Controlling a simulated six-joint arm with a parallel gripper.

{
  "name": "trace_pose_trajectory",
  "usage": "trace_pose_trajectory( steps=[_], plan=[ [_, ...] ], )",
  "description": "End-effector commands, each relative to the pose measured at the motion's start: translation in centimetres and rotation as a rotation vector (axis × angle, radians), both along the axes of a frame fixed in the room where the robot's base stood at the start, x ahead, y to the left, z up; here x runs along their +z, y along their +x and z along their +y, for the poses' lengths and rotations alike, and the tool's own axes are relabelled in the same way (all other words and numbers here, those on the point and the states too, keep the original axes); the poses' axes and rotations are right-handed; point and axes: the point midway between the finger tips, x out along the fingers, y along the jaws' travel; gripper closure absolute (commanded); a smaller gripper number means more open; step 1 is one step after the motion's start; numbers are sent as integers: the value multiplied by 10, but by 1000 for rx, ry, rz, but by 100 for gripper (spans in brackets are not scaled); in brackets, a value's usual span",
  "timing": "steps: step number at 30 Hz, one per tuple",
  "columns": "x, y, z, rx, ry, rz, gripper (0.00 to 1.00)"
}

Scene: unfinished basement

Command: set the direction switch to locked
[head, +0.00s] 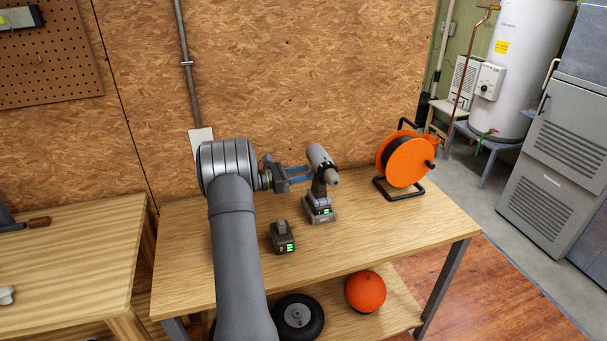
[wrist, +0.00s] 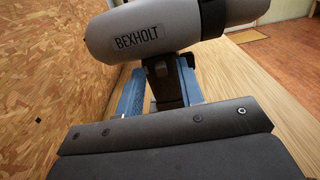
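A grey cordless drill (head: 320,162) stands upright on its battery on the workbench, its chuck pointing right and toward the camera. The wrist view shows its grey body (wrist: 150,35), marked BEXHOLT, above a dark handle (wrist: 167,88). A small pale part at the top of the handle (wrist: 160,69) may be the direction switch; its setting cannot be read. My gripper (head: 309,174) is at the upper handle, just below the body. Its blue fingers stand apart, one on each side of the handle, in the wrist view (wrist: 162,85). Any contact is unclear.
A spare battery (head: 283,238) with green lights stands on the workbench (head: 400,235), left of the drill. An orange cable reel (head: 405,162) stands to the right. An orange ball (head: 366,291) and a wheel (head: 298,316) lie on the lower shelf. The bench's front right is clear.

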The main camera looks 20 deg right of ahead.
Motion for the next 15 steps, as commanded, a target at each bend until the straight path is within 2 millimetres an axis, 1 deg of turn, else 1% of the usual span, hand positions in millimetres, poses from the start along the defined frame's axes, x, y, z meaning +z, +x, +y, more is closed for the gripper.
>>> trace_pose_trajectory(
  steps=[5, 15],
  plan=[
    [0, 1, 30, 5, 0, 1, 65],
    [0, 1, 114, 4, 0, -1, 65]
  ],
)
